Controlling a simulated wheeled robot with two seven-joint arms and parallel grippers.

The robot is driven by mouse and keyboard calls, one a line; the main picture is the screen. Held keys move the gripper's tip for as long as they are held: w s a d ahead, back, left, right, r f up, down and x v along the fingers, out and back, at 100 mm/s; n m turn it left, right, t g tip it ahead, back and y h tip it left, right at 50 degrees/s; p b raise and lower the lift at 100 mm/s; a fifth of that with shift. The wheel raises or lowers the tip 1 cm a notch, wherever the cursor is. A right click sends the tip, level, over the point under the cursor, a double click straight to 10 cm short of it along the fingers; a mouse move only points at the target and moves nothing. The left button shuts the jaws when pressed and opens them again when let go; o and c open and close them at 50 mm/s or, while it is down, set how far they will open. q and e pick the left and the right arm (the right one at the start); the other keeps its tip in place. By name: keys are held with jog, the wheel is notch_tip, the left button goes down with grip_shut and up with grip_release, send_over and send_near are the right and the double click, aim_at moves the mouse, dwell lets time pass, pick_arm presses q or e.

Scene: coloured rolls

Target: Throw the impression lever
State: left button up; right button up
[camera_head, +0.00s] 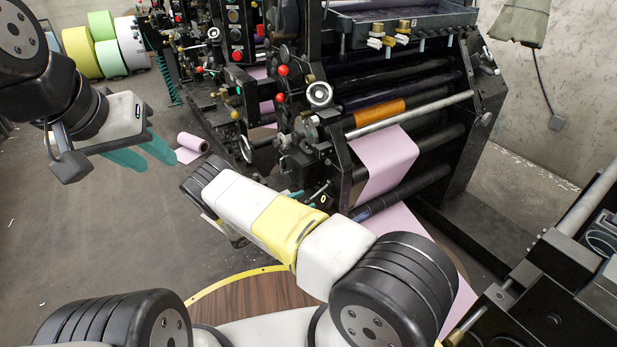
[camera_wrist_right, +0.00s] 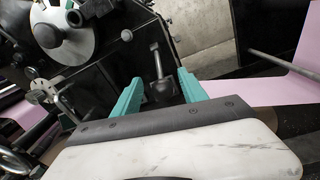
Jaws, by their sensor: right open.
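My right gripper (camera_wrist_right: 158,82) is open, with one teal finger on each side of the lever in the picture. I cannot tell how deep the lever sits between them; no contact shows. In the head view my right gripper (camera_head: 312,190) is mostly hidden behind my forearm, beside the press. My left gripper (camera_head: 160,165) is open and empty over the floor at the left.
The black printing press (camera_head: 360,90) fills the centre, with a pink web (camera_head: 387,160) running down its rollers. A small pink roll (camera_head: 191,144) is left of it. Coloured rolls (camera_head: 103,48) stand at the back left.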

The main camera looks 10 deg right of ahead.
aim_at(316, 195)
jog(key=shift+f, duration=0.25)
jog(key=shift+w+d, duration=0.2)
jog(key=shift+d, duration=0.15)
jog(key=x, duration=0.6)
jog(key=shift+w+d, duration=0.25)
jog(key=shift+d, duration=0.1)
grip_shut()
dwell(0.6)
